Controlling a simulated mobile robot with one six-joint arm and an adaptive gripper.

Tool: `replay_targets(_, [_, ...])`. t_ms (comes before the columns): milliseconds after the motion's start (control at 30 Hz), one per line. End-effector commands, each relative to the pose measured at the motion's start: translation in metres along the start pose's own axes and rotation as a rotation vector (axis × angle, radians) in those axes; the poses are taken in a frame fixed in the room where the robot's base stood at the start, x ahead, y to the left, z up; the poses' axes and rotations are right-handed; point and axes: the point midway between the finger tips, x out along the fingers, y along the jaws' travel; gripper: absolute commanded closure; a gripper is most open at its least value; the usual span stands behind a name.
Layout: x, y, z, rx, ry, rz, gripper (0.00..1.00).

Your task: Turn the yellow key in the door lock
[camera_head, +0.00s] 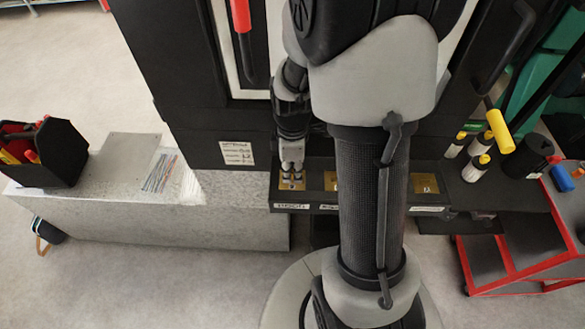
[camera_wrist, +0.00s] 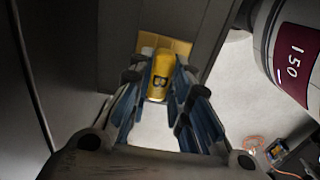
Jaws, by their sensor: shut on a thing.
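My gripper (camera_head: 292,166) points down at the left end of a dark shelf (camera_head: 323,208) on the front of the black cabinet. In the wrist view my gripper (camera_wrist: 160,92) has its blue-padded fingers on both sides of a yellow key (camera_wrist: 161,76) marked "B" and is shut on it. Behind the key is a yellow-gold plate (camera_wrist: 176,46); whether the key touches it I cannot tell. The fingers hide the key's sides. In the head view the key is not clear, and I cannot make out a door lock.
More gold plates sit along the shelf, one (camera_head: 425,184) right of my arm. White bottles with yellow caps (camera_head: 475,168) and a black cylinder (camera_head: 528,157) stand to the right. A concrete block (camera_head: 235,225) with a toolbox (camera_head: 42,151) is left. A red-edged cart (camera_head: 510,255) stands right.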

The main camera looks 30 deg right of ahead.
Motion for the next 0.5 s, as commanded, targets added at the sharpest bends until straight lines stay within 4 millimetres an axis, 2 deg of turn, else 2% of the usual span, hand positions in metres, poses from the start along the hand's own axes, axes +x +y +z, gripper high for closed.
replay_targets(233, [-0.0002,0.0001,0.0000,0.061,0.000,0.000,1.00])
replay_targets(500, [-0.0002,0.0000,0.0000,0.475,0.000,0.000,1.00])
